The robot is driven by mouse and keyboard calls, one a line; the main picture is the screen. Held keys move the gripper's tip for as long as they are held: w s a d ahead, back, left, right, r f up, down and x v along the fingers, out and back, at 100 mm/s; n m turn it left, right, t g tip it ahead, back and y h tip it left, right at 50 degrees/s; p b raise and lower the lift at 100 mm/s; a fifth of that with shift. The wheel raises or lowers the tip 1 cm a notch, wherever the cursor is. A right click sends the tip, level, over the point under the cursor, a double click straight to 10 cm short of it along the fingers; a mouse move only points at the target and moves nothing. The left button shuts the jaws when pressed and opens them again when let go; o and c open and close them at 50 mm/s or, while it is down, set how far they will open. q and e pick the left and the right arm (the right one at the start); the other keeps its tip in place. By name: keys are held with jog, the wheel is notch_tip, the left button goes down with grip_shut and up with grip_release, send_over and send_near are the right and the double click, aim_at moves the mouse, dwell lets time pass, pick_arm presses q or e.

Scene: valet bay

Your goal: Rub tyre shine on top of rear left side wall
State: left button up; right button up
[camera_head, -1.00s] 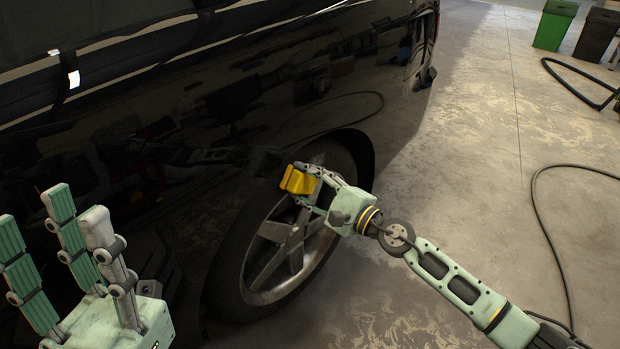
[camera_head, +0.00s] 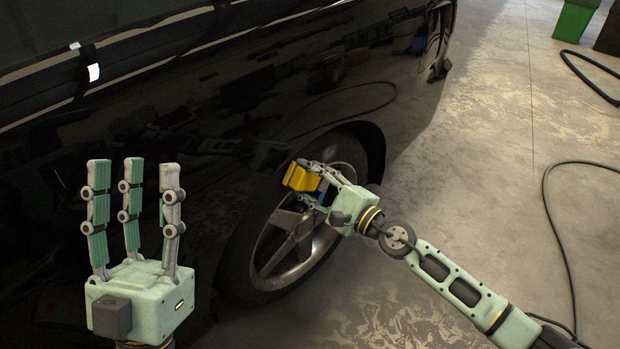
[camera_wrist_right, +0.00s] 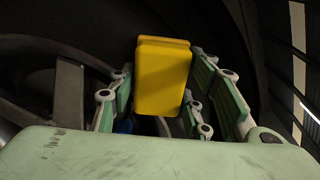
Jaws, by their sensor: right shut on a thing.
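The rear wheel (camera_head: 293,240) of the black car sits under its arch, with a dark tyre (camera_head: 238,262) around grey spokes. My right gripper (camera_head: 312,184) is shut on a yellow applicator (camera_head: 301,178) in front of the upper part of the wheel. In the right wrist view the yellow applicator (camera_wrist_right: 162,77) stands between the fingers, with dark tyre or arch behind it. I cannot tell whether it touches the side wall. My left gripper (camera_head: 131,190) is raised at the left, fingers up, spread and empty, in front of the car's side.
The black car body (camera_head: 200,130) fills the left and middle. A dark hose (camera_head: 556,220) lies on the concrete floor (camera_head: 480,190) at the right. A green bin (camera_head: 575,18) stands at the far right.

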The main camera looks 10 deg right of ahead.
aim_at(301, 189)
jog(key=shift+s+a+p, duration=0.25)
jog(key=shift+a+p, duration=0.05)
jog(key=shift+a, duration=0.1)
jog(key=shift+s+a, duration=0.2)
jog(key=shift+a, duration=0.05)
jog(key=shift+s+a+p, duration=0.3)
jog(key=shift+p, duration=0.25)
jog(key=shift+s+a, duration=0.2)
jog(key=shift+a, duration=0.15)
pick_arm(q)
jog(key=w+f+g+y, duration=0.2)
jog(key=w+f+g, duration=0.3)
jog(key=f, duration=0.3)
jog(key=shift+w+d+g, duration=0.35)
jog(key=shift+w+g, duration=0.05)
jog(key=shift+w, duration=0.35)
pick_arm(e)
jog(key=shift+d, duration=0.1)
